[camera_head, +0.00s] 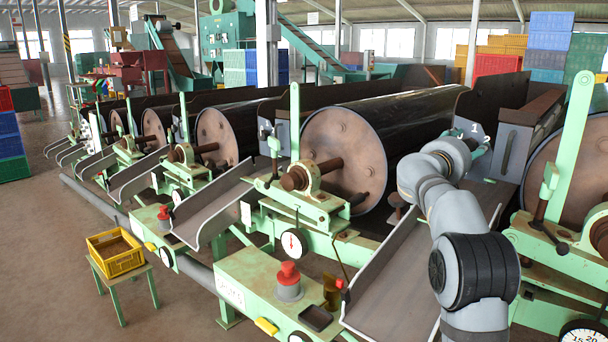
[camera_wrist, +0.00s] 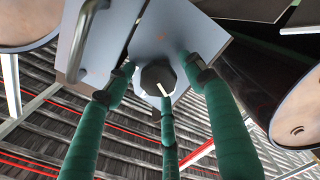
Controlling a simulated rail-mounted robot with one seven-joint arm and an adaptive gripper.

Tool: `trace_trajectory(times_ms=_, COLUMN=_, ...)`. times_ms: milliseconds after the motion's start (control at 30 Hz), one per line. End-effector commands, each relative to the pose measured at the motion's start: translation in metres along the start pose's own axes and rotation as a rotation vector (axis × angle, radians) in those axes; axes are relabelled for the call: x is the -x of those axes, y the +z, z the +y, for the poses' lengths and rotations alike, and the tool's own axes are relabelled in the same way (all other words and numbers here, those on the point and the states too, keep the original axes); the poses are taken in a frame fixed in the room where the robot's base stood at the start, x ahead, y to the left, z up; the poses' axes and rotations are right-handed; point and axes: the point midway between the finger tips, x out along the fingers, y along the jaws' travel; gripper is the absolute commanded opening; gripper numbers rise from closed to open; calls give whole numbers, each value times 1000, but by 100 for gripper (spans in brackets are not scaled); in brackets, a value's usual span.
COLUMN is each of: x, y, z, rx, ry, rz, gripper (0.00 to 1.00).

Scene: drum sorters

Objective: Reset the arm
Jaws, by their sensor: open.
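My gripper (camera_head: 478,150) is at the grey control box (camera_head: 508,150) between two drums at the right in the head view, where my arm hides part of it. In the wrist view my gripper (camera_wrist: 160,72) has green fingers that are open and spread around a dark round knob (camera_wrist: 158,78) with a white pointer line. The knob sits on a light grey panel (camera_wrist: 160,35). I cannot tell whether any finger touches the knob. No object is held.
A metal handle (camera_wrist: 85,40) is left of the knob. Large drums (camera_head: 345,145) stand in a row, with metal chutes (camera_head: 395,270) in front. A yellow crate (camera_head: 115,253) sits on a small green stand at the left. The floor at the lower left is clear.

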Motion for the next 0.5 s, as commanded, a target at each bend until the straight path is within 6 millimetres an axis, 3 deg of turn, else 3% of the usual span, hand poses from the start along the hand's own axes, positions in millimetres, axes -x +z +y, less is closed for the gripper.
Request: trace_trajectory(times_ms=500, x=0, y=0, z=5, rx=-588, ry=-1, rz=-1, gripper=54)
